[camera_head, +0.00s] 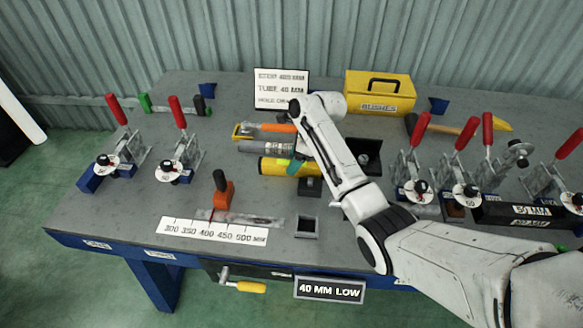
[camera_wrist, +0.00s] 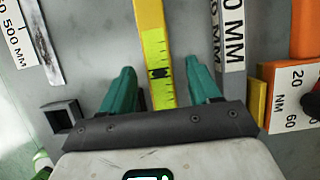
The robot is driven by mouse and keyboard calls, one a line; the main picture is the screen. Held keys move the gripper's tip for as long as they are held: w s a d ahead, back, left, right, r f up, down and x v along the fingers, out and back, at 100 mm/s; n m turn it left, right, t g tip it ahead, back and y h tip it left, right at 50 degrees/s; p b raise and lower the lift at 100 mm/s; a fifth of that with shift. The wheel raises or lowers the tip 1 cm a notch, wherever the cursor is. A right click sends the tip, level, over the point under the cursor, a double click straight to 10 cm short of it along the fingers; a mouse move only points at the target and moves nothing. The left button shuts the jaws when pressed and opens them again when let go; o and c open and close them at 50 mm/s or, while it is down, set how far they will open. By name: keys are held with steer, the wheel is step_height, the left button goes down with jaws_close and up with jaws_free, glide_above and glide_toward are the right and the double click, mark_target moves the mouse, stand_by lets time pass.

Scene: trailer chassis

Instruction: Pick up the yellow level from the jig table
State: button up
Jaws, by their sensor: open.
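The yellow level (camera_wrist: 151,22) lies on the grey jig table (camera_head: 130,215). In the wrist view it runs up the picture, with its yellow-green vial and black marks towards me. My gripper (camera_wrist: 160,75) is open, with one green finger on each side of the level and a gap showing on both sides. In the head view the level (camera_head: 275,166) lies near the table's middle, and a green fingertip of my gripper (camera_head: 296,167) shows over it. My arm hides part of the gripper there.
A grey bar marked MM (camera_wrist: 231,40) lies close beside the right finger. An orange tool marked NM (camera_wrist: 292,92) is farther right. A small square grey socket (camera_wrist: 63,117) stands near the left finger. Toggle clamps with red handles (camera_head: 176,112) stand left and right.

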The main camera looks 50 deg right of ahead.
steer(key=shift+x, duration=1.05)
jaws_close()
